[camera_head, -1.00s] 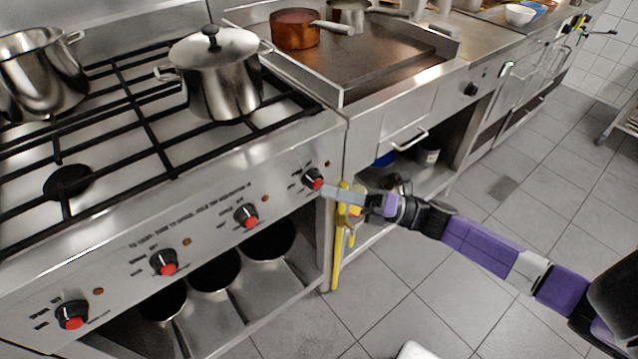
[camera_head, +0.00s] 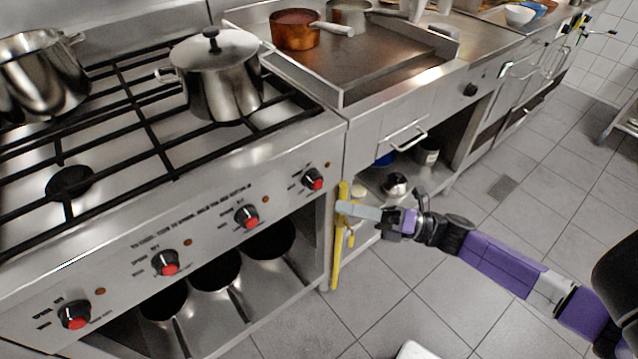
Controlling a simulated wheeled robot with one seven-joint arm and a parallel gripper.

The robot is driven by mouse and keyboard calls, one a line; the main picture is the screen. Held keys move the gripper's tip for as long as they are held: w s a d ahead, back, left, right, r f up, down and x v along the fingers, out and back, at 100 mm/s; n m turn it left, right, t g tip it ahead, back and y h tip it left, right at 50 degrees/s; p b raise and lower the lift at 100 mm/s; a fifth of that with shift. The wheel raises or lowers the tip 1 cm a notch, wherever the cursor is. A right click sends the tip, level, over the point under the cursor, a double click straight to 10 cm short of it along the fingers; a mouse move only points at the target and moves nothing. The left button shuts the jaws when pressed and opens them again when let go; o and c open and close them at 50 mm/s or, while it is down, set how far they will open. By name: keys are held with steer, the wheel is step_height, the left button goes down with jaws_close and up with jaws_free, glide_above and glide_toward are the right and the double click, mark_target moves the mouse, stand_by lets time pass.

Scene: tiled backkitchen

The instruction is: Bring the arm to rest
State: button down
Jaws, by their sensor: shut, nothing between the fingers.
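My arm reaches in from the right edge, with purple and black links. My gripper (camera_head: 358,211) points left, its light grey fingers closed together with nothing between them. It is a little to the right of the stove's front panel and below the rightmost red-marked knob (camera_head: 312,179), apart from that knob. In the picture the fingertips overlap the upright yellow bar (camera_head: 338,245) at the stove's right corner; I cannot tell whether they touch it.
The gas stove (camera_head: 140,215) carries a lidded steel pot (camera_head: 218,90) and an open pot (camera_head: 40,80). A griddle counter (camera_head: 390,70) holds a copper pan (camera_head: 295,30). The shelf below holds a kettle (camera_head: 396,185). The tiled floor (camera_head: 540,190) at right is clear.

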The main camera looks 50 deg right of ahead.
steer(key=shift+s+a, duration=0.15)
steer(key=shift+s, duration=0.3)
stand_by(0.4)
steer(key=s+a+r+m+g+h+p, duration=0.1)
steer(key=s+a+r+m+h+p, duration=0.2)
steer(key=m, duration=0.7)
steer(key=s+a+r+m+g+h+p, duration=0.1)
steer(key=s+a+r+m+h+p, duration=0.2)
steer(key=s+a+m, duration=0.4)
steer(key=s+a+r+m+g+h+p, duration=0.1)
steer(key=s+a+r+m+h+p, duration=0.2)
steer(key=a+m, duration=0.6)
steer(key=s+r+m, duration=0.2)
steer(key=s+m, duration=0.1)
steer(key=m, duration=0.1)
steer(key=shift+r+h, duration=0.15)
steer(key=shift+h, duration=0.15)
